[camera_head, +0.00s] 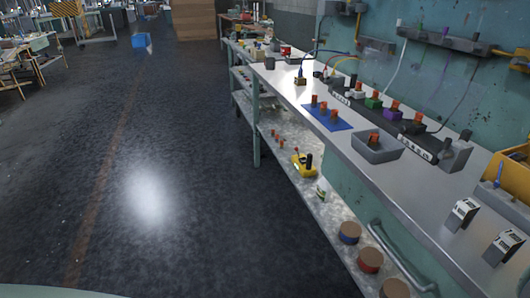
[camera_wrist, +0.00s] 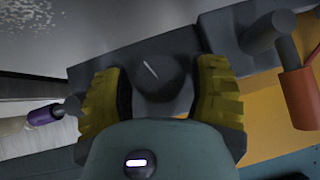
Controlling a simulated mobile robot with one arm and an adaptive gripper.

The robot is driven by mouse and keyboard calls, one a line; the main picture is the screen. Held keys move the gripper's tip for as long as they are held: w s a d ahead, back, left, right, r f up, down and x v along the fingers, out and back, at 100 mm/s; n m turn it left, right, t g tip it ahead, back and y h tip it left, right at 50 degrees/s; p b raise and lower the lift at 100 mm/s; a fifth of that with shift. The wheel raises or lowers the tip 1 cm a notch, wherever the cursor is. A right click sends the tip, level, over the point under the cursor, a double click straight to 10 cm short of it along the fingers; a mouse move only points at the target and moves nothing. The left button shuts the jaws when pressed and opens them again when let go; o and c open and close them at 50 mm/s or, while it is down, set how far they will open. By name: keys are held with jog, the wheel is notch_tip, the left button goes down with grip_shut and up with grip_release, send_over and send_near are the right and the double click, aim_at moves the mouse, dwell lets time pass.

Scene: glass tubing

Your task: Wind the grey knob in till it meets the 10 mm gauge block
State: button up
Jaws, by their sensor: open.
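The dark grey knob (camera_wrist: 160,72), round with a white line on its face, shows in the wrist view on a grey body (camera_wrist: 112,62). My gripper (camera_wrist: 161,92) is open, with one yellow ribbed finger on either side of the knob. A dark gap shows beside each finger; whether either touches the knob, I cannot tell. I cannot make out the 10 mm gauge block in either view. My gripper is not visible in the head view.
In the wrist view, an orange-brown cylinder (camera_wrist: 299,98) on a grey arm stands close right, and a purple-ended part (camera_wrist: 42,115) lies left. In the head view, the long bench (camera_head: 400,185) holds a grey tray (camera_head: 378,155), a blue mat (camera_head: 340,122) and a yellow bin (camera_head: 515,180).

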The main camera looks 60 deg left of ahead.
jog(key=c, duration=0.9)
jog(key=shift+d+f+y+b, duration=0.1)
jog(key=shift+f+y+b, duration=0.25)
jog(key=shift+b, duration=0.7)
jog(key=shift+s+r+m+t+y+b, duration=0.1)
jog(key=shift+m+t+y+b, duration=0.3)
jog(key=shift+b, duration=0.5)
jog(key=shift+r, duration=0.1)
jog(key=o, duration=0.9)
jog(key=shift+r, duration=0.1)
